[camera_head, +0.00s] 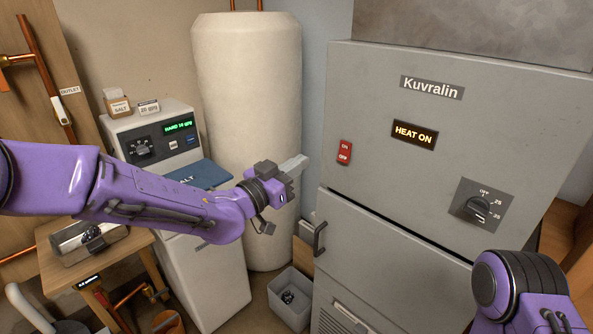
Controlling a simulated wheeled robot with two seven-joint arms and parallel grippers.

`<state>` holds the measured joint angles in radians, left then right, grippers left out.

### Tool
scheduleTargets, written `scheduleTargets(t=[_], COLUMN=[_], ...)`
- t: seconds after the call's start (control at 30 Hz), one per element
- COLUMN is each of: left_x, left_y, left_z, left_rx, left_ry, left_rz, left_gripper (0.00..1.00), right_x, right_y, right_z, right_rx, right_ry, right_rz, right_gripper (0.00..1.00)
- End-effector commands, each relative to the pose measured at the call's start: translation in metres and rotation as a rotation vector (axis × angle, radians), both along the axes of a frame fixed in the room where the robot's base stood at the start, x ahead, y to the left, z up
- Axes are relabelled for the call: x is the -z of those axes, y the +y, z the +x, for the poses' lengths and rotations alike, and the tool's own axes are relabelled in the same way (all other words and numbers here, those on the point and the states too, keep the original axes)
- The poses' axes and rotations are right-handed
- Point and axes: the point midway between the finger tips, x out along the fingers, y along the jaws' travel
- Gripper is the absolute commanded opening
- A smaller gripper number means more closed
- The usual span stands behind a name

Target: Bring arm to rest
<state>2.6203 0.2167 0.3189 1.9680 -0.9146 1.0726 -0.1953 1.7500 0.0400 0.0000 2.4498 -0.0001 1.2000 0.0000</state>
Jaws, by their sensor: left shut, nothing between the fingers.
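My left gripper (293,166) is at the end of the purple arm that comes in from the left. It is shut and empty, in the air in front of the white tank (245,80) and left of the grey Kuvralin cabinet (380,110). The left arm is stretched across the picture, in front of the water softener. My right arm (525,285) shows only as a purple and black joint at the lower right, in front of the cabinet. My right gripper is outside the picture.
The cabinet has a red switch (344,152), a lit "HEAT ON" display (414,134), a dial (478,209) and a door handle (320,238). The softener (150,125) stands left of the tank. A grey bin (291,300) is on the floor. A wooden stand (120,262) is lower left.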

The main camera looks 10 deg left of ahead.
Motion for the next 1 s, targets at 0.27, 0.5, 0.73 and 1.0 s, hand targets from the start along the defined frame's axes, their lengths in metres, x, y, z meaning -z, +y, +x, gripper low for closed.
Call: scheduleTargets(t=[0.27, 0.5, 0.73, 1.0], left_x=[0.0, 0.073, 0.258, 0.409], left_y=[-0.001, 0.045, 0.121, 0.204], left_z=[-0.001, -0.005, -0.076, -0.25], left_rx=[0.003, -0.212, -0.579, -0.992], left_ry=[0.001, 0.283, 0.721, 1.127], left_rz=[0.0, -0.215, -0.28, -0.128], left_gripper=[0.0, 0.0, 0.0, 0.0], right_x=[0.0, 0.0, 0.0, 0.0], right_y=[0.0, 0.0, 0.0, 0.0], right_z=[0.0, 0.0, 0.0, 0.0], right_rx=[0.0, 0.0, 0.0, 0.0], right_ry=[0.0, 0.0, 0.0, 0.0], right_rz=[0.0, 0.0, 0.0, 0.0], right_gripper=[0.43, 0.43, 0.43, 0.43])
